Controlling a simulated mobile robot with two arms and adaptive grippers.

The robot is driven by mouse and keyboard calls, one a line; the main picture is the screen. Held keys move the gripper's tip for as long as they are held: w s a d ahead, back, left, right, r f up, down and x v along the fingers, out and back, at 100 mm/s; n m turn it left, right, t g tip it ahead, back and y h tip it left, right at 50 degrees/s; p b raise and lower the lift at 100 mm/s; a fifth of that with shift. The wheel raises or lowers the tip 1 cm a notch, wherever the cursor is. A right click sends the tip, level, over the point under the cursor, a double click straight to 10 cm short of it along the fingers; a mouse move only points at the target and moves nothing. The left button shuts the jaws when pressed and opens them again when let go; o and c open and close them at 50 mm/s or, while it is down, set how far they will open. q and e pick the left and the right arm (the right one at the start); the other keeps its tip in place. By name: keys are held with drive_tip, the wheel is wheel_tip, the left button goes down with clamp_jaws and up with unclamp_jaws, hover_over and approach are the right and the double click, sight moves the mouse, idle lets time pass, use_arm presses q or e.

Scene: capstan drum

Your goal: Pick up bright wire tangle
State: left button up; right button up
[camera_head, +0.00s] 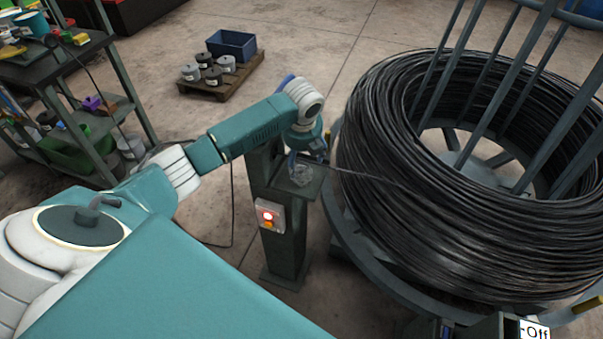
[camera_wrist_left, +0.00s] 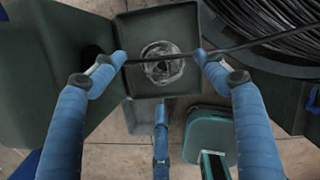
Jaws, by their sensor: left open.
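The bright wire tangle (camera_wrist_left: 163,70) is a small, roundish silvery bundle. It lies in a shallow dark green tray (camera_wrist_left: 190,16) on top of a post; in the head view the tangle (camera_head: 301,176) is small and pale. My left gripper (camera_wrist_left: 160,58) is open above the tray, its blue-wrapped fingers spread to either side of the tangle in the wrist view. No contact with the tangle shows. In the head view the left gripper (camera_head: 303,160) is small, just over the post top. A dark wire crosses in front of the tangle. My right gripper is not in view.
A large coil of black wire (camera_head: 400,215) on a stand with upright bars is close on the right. Its dark wire (camera_head: 365,178) runs to the post (camera_head: 285,235), which carries a red-lit control box (camera_head: 270,215). A cluttered workbench (camera_head: 85,50) stands at left.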

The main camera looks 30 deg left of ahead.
sight(301, 168)
use_arm(q)
drive_tip(key=x, duration=0.2)
drive_tip(key=p+x, duration=0.1)
drive_tip(key=x, duration=0.3)
drive_tip(key=shift+s+d+f+p, duration=0.15)
drive_tip(key=shift+s+f+p, duration=0.1)
drive_tip(key=shift+f+p, duration=0.15)
drive_tip(key=shift+w+f, duration=0.15)
drive_tip(key=shift+f, duration=0.1)
drive_tip(key=shift+r, duration=0.1)
drive_tip(key=c, duration=1.2)
